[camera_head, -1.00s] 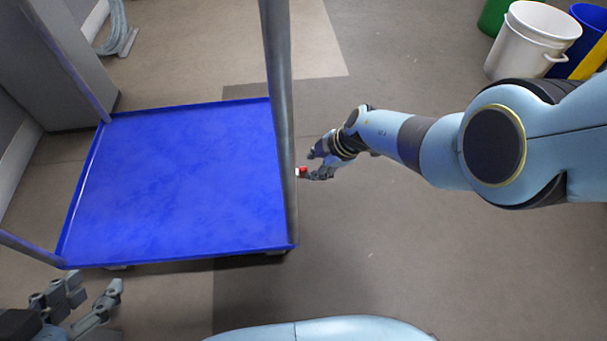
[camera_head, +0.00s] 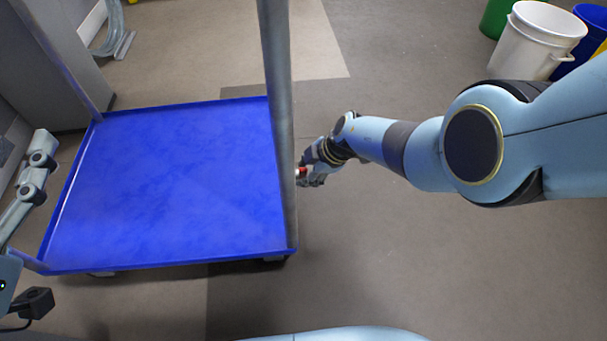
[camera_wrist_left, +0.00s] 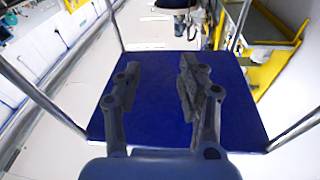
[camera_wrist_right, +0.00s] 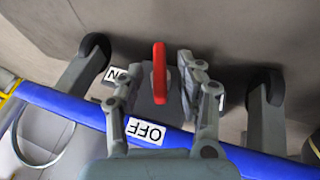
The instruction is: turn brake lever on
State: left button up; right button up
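The brake lever is a red upright handle (camera_wrist_right: 160,74) on the blue cart's edge in the right wrist view. A white OFF label (camera_wrist_right: 145,131) lies at the near side; a partly covered label ending in N (camera_wrist_right: 117,75) shows beyond it. My right gripper (camera_wrist_right: 158,66) is open, one finger each side of the lever, with gaps showing; contact cannot be told. In the head view the right gripper (camera_head: 313,176) is beside the cart's post, with the red lever (camera_head: 301,171) small at its tips. My left gripper (camera_wrist_left: 160,85) is open and empty above the cart deck.
The blue cart deck (camera_head: 170,190) is empty, with a grey metal post (camera_head: 281,130) close beside the right gripper. A white bucket (camera_head: 537,42) stands at the far right. The floor right of the cart is clear.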

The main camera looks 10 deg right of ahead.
jog(key=shift+b+x, duration=0.75)
jog(key=shift+x, duration=0.15)
pick_arm(q)
notch_tip(320, 180, up, 11)
jog(key=d+m+t+h, duration=0.1)
jog(key=m+t+h, duration=0.1)
jog(key=t, duration=0.3)
jog(key=shift+w+h, duration=0.35)
jog(key=shift+h, duration=0.05)
jog(key=shift+d+f, duration=0.1)
pick_arm(e)
grip_shut()
